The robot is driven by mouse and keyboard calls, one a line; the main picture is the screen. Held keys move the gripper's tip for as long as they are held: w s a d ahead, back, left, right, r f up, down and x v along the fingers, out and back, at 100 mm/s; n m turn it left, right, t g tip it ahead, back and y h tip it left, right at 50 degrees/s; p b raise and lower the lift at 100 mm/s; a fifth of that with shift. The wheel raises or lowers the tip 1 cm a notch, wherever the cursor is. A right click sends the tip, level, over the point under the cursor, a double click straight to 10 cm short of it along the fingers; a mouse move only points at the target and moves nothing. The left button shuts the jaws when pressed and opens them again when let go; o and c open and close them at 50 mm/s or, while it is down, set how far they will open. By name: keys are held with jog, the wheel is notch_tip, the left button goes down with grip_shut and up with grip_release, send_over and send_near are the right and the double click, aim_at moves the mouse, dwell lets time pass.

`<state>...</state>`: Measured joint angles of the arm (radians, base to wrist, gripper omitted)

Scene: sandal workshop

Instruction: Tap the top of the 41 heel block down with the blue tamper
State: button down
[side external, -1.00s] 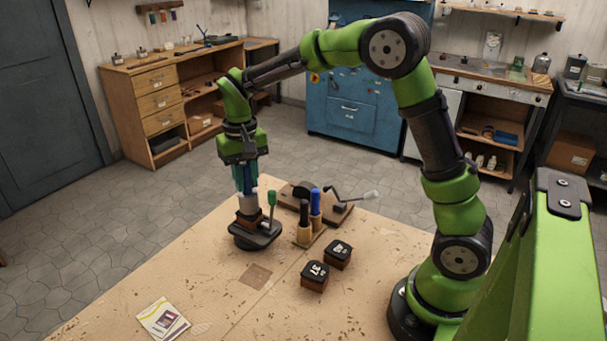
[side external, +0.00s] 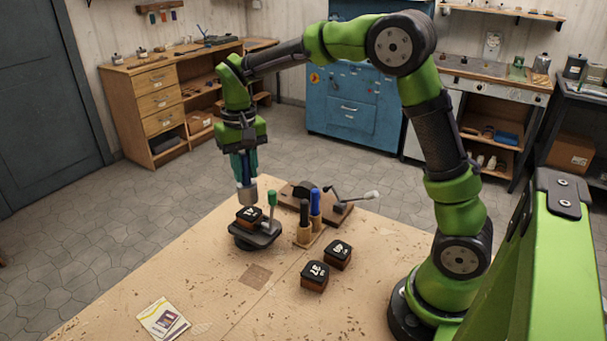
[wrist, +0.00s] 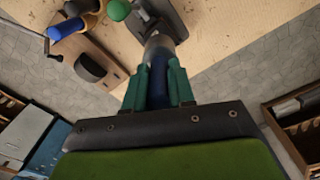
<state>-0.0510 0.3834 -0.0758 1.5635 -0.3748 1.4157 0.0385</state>
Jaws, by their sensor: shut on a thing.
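My gripper (side external: 243,172) is shut on the blue tamper, which hangs upright with its grey head (side external: 247,193) down. In the wrist view its dark blue handle (wrist: 158,85) is between the green fingers. The 41 heel block (side external: 249,217), brown with a dark, labelled top, sits on a round black stand (side external: 262,238). The tamper head is just above the block's top, with a small gap that is hard to judge. In the wrist view the tamper head hides the block.
A green-handled tool (side external: 272,199) stands close right of the block. A wooden rack (side external: 310,238) holds black-handled and blue-handled tools. Two more dark-topped blocks (side external: 338,256) (side external: 315,276) and a leaflet (side external: 163,319) lie on the table. The front is mostly clear.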

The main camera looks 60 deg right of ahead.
aim_at(243, 155)
notch_tip(243, 155, down, 3)
jog(key=shift+f, duration=0.2)
jog(key=shift+r, duration=1.75)
jog(key=shift+r, duration=0.15)
jog(key=shift+r, duration=1.9)
